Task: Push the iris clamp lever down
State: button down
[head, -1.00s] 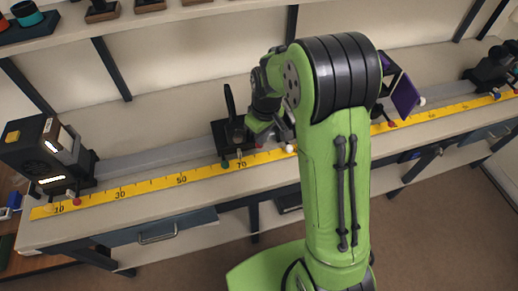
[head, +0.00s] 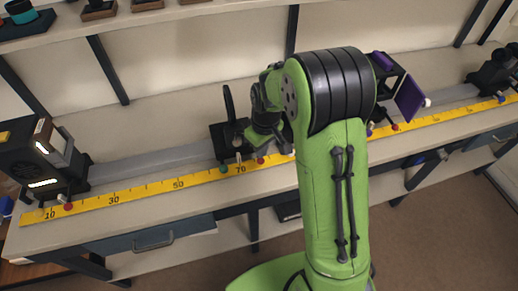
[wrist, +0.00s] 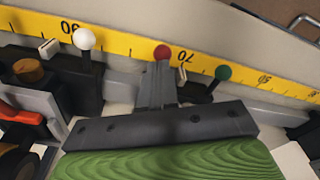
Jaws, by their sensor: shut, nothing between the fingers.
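My gripper (wrist: 158,88) is shut and empty, its grey fingers pointing at the rail in the wrist view. A red ball knob (wrist: 162,52) shows just beyond the fingertips; its stem is hidden behind them, and I cannot tell whether they touch. A lever with a green knob (wrist: 223,73) stands to the right and one with a white knob (wrist: 84,39) to the left. Nothing marks which is the iris clamp lever. In the head view my gripper (head: 272,143) is partly hidden by my arm, beside a black ring holder (head: 229,103) with the green knob (head: 223,168) at its foot.
A yellow ruler (head: 150,187) runs along the bench front. A lamp box (head: 40,160) stands at the left end, a purple plate (head: 410,98) right of my arm. In the wrist view a carriage with an orange-red part (wrist: 20,113) is close on the left.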

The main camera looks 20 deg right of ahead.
jog(key=s, duration=0.1)
jog(key=s+d+r, duration=0.1)
jog(key=shift+s+d, duration=0.15)
jog(key=shift+s, duration=0.15)
jog(key=shift+r, duration=0.1)
notch_tip(320, 180, up, 16)
jog(key=s+p, duration=0.1)
jog(key=p, duration=0.3)
jog(key=shift+s+d+f, duration=0.2)
jog(key=shift+d+f, duration=0.05)
jog(key=shift+d, duration=0.1)
jog(key=s+a+r+m+t, duration=0.1)
jog(key=s+r+m+t, duration=0.1)
jog(key=s, duration=0.7)
jog(key=s+r+m+t+p, duration=0.1)
jog(key=s+r+m+t, duration=0.1)
jog(key=s, duration=0.8)
jog(key=shift+s+a+r+m+t+h, duration=0.15)
jog(key=shift+a+r+m+t+h, duration=0.2)
jog(key=shift+r+m, duration=0.3)
